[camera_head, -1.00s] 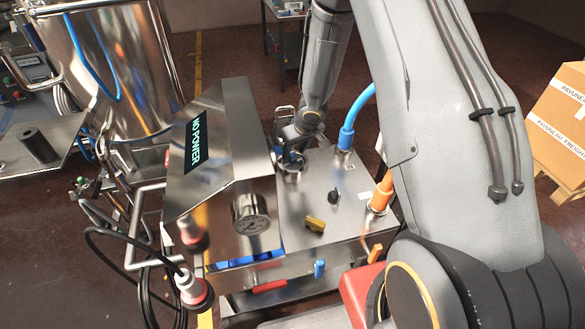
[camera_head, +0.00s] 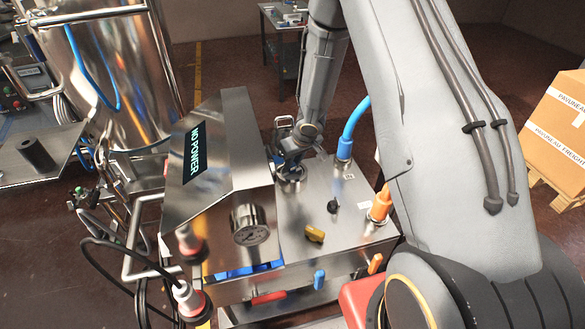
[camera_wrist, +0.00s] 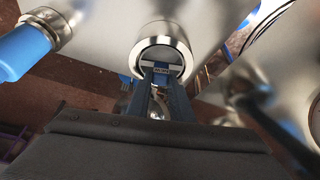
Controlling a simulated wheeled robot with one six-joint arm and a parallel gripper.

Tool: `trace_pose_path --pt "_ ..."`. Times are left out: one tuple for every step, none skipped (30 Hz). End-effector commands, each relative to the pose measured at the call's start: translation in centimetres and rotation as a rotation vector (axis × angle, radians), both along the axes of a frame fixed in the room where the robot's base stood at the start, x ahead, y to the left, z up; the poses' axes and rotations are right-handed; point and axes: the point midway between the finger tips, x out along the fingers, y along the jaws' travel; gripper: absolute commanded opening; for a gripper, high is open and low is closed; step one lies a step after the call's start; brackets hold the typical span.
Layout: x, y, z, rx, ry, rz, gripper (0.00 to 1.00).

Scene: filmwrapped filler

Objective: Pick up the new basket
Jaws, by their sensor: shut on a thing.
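My gripper (camera_head: 290,168) points down at a round metal opening on top of the steel machine. In the wrist view its two dark blue fingers (camera_wrist: 165,92) reach to the shiny metal ring (camera_wrist: 168,32) of that opening. They are shut on the new basket (camera_wrist: 162,70), of which only a small part with a pale, lettered label shows at the fingertips, within the ring. The rest of the basket is hidden by the ring and fingers. I cannot tell how deep it sits.
A large steel vessel (camera_head: 125,75) stands left. A cardboard box (camera_head: 560,125) is at right.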

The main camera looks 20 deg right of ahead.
Motion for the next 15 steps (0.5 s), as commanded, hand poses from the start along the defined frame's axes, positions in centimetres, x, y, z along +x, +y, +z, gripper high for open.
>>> trace_pose_path --pt "0.0 0.0 0.2 0.0 -0.001 0.0 0.0" --pt "0.0 0.0 0.3 0.0 -0.001 0.0 0.0" --pt "0.0 0.0 0.5 0.0 -0.001 0.0 0.0" --pt "0.0 0.0 0.6 0.0 -0.001 0.002 0.0" --pt "0.0 0.0 0.8 0.0 -0.001 0.001 0.0" --pt "0.0 0.0 1.1 0.0 -0.001 0.0 0.0" --pt "0.0 0.0 1.4 0.0 -0.001 0.002 0.0" --pt "0.0 0.0 1.7 0.0 -0.001 0.001 0.0" --pt "0.0 0.0 2.1 0.0 -0.001 0.002 0.0" --pt "0.0 0.0 2.4 0.0 -0.001 0.001 0.0" --pt "0.0 0.0 2.7 -0.002 -0.002 0.002 0.0" --pt "-0.1 0.0 3.2 -0.001 -0.001 0.001 0.0" --pt "-0.1 0.0 3.5 0.0 -0.001 0.001 0.0" --pt "-0.1 0.0 3.8 0.0 -0.001 0.002 0.0" --pt "-0.1 0.0 4.2 0.0 -0.001 0.001 0.0"
